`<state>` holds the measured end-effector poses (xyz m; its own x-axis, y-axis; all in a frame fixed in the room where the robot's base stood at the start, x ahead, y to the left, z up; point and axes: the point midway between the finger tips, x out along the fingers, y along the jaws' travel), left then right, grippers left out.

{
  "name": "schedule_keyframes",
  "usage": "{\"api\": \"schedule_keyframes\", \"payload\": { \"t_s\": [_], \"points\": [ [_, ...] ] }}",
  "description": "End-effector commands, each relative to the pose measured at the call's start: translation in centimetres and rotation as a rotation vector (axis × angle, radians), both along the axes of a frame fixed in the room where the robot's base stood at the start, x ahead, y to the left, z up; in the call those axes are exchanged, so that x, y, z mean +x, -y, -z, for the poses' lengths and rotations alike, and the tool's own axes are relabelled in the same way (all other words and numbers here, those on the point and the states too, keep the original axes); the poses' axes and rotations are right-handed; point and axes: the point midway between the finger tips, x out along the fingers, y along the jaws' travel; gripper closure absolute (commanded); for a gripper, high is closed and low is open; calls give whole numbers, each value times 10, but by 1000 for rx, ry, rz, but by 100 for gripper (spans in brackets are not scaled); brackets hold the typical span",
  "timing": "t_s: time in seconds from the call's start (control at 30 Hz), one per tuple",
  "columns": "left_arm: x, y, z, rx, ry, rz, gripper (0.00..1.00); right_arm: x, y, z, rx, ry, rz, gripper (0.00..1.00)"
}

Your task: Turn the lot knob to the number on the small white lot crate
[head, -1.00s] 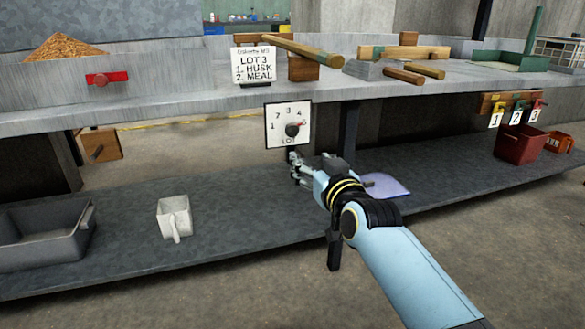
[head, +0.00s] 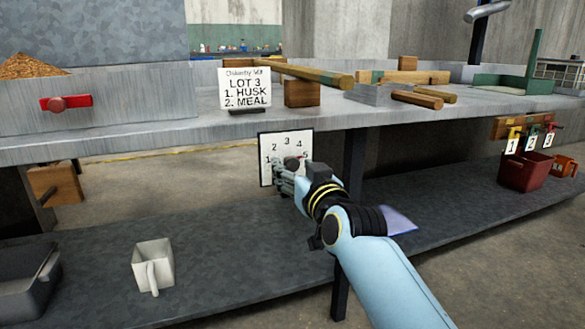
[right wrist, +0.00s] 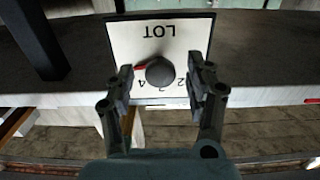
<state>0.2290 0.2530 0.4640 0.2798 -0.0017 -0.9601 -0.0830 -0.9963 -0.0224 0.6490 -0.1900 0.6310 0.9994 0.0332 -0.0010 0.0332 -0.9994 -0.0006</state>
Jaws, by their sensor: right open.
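The lot knob (right wrist: 160,72) is round and dark, on a white dial plate (head: 265,150) below the counter's front edge. In the right wrist view the dial is upside down; the knob's red pointer (right wrist: 141,68) points toward the side of the 5. My right gripper (head: 284,174) is open at the dial. Its fingers appear on either side of the knob, with a gap at each side; contact does not show. In the head view the gripper partly covers the knob. A white card (head: 244,90) reads LOT 3. A small white container (head: 153,264) stands on the lower shelf.
The counter (head: 200,125) edge runs just above the dial, and a dark post (head: 352,170) stands right of it. Wooden-handled tools (head: 415,98) lie on the counter. A red bin (head: 524,172) stands at the right. The lower shelf's middle is mostly clear.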

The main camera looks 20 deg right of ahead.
Motion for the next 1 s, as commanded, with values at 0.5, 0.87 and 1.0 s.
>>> {"api": "schedule_keyframes", "payload": {
  "t_s": [0.5,0.87,1.0],
  "points": [
    [0,0,0,0,0,0,44,0,0,0,0,0,0,77],
    [0,0,-1,0,0,0,44,0,0,0,-12,0,0,100],
    [-1,-1,-1,2,-1,-1,44,0,0,-1,-53,2,-1,100]
  ]
}}
